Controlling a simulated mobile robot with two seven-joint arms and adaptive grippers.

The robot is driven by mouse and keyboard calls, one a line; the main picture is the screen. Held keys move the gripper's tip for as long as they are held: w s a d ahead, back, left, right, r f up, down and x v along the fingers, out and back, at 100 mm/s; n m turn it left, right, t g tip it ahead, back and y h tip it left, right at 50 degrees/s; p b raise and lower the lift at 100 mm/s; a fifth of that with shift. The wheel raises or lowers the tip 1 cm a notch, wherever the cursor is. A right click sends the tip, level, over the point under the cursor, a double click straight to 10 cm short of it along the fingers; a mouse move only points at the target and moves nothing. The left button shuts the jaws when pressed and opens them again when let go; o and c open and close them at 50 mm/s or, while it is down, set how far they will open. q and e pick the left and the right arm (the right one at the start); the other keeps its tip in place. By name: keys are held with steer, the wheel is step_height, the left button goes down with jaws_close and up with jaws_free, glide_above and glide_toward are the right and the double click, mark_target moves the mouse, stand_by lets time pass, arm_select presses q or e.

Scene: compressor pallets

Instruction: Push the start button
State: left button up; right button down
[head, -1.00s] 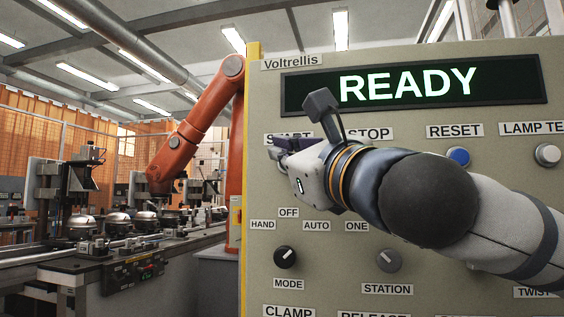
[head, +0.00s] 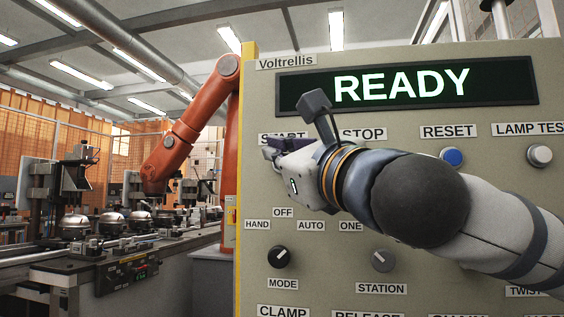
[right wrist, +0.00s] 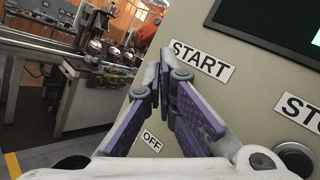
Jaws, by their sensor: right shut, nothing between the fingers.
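The START label (head: 284,137) is on the beige control panel, partly covered by my right gripper in the head view. It reads in full in the right wrist view (right wrist: 202,60). The start button itself is not visible in either view; the gripper hides the area under the label. My right gripper (head: 270,147) is shut and empty, its purple-padded fingers just in front of the panel below the label. In the right wrist view its fingertips (right wrist: 165,68) meet beside the label's left end. I cannot tell whether they touch the panel. My left gripper is not in view.
The panel's display (head: 402,85) reads READY. The STOP label (head: 363,134), blue RESET button (head: 452,157) and lamp test button (head: 540,155) lie to the right. A black MODE knob (head: 279,257) and STATION knob (head: 383,260) sit below. An orange robot arm (head: 190,125) stands left.

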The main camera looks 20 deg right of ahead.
stand_by(0.3)
steer(key=shift+w+d, duration=0.25)
steer(key=shift+w, duration=0.15)
